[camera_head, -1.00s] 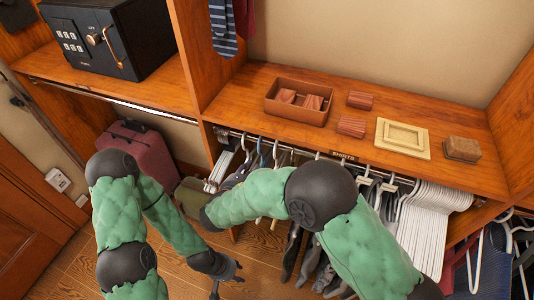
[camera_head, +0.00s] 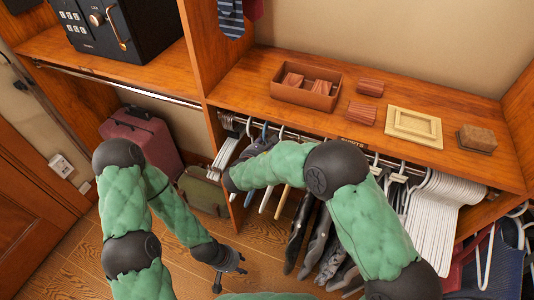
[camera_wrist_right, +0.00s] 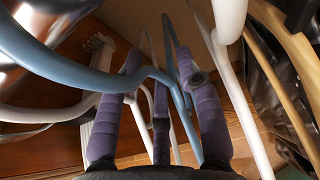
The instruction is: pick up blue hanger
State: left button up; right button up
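The blue hanger (camera_wrist_right: 95,80) runs across the right wrist view, from the upper left, over the left purple finger and down between the fingers. In the head view its blue hook (camera_head: 263,134) shows on the closet rail, among other hangers. My right gripper (camera_wrist_right: 158,62) is open around part of the blue hanger and does not look closed on it.
White hangers (camera_head: 437,215) crowd the rail (camera_head: 320,143), with dark clothes (camera_head: 318,240) below. A wooden hanger (camera_wrist_right: 285,70) is close on the right in the wrist view. A shelf above holds a brown box (camera_head: 300,100). A suitcase (camera_head: 145,140) stands left.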

jog(key=shift+w, duration=0.2)
grip_shut()
